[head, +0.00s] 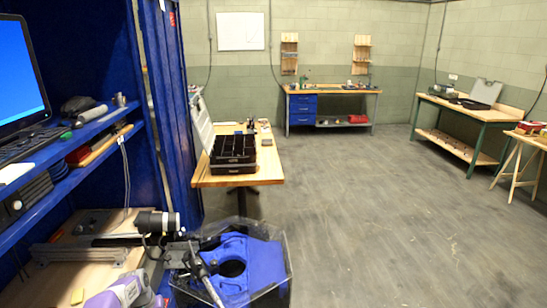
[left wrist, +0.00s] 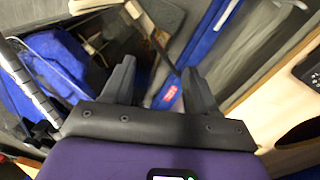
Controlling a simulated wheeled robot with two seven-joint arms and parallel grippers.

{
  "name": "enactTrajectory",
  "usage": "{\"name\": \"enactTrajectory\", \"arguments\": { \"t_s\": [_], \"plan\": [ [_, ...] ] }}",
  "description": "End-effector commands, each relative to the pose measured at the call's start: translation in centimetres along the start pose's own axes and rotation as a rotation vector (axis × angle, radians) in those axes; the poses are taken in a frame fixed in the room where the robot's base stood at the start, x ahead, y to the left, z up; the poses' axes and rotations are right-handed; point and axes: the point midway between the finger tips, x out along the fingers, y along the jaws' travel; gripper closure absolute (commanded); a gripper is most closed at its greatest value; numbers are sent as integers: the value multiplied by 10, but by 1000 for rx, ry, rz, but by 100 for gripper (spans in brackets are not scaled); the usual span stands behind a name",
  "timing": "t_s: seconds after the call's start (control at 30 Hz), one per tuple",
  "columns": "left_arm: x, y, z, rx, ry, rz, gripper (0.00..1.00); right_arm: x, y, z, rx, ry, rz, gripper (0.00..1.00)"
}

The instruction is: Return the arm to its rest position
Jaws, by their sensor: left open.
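My left gripper (left wrist: 158,66) shows in the left wrist view with its two dark grey fingers apart and nothing between them. Purple and white parts of my left arm (head: 120,291) show at the bottom left of the head view, low over the wooden bench; the fingers cannot be made out there. A clear-walled tank (head: 288,268) stands at the bottom centre, right of the arm, with a blue body (head: 262,264) with a round dark opening inside it. A black and white cylinder (head: 157,222) lies behind the arm. My right gripper is not in view.
A blue shelf unit (head: 95,125) with a monitor (head: 20,75) rises close on the left. A wooden table (head: 215,181) with a black organizer (head: 233,150) stands beyond the tank. Workbenches line the far walls. The grey floor on the right is clear.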

Motion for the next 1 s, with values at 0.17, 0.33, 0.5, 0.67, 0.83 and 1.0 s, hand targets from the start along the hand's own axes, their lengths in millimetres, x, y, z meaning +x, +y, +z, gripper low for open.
{"name": "enactTrajectory", "arguments": {
  "t_s": [0.17,0.33,0.5,0.67,0.83,1.0],
  "plan": [
    [54,45,41,43,-16,65,42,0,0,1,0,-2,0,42],
    [106,96,109,75,-28,141,42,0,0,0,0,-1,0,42],
    [135,137,193,92,-43,202,42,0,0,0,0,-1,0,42],
    [142,160,276,99,-58,240,42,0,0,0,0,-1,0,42],
    [134,168,340,103,-68,257,42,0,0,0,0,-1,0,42],
    [128,169,366,105,-69,262,42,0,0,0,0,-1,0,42]
  ]
}}
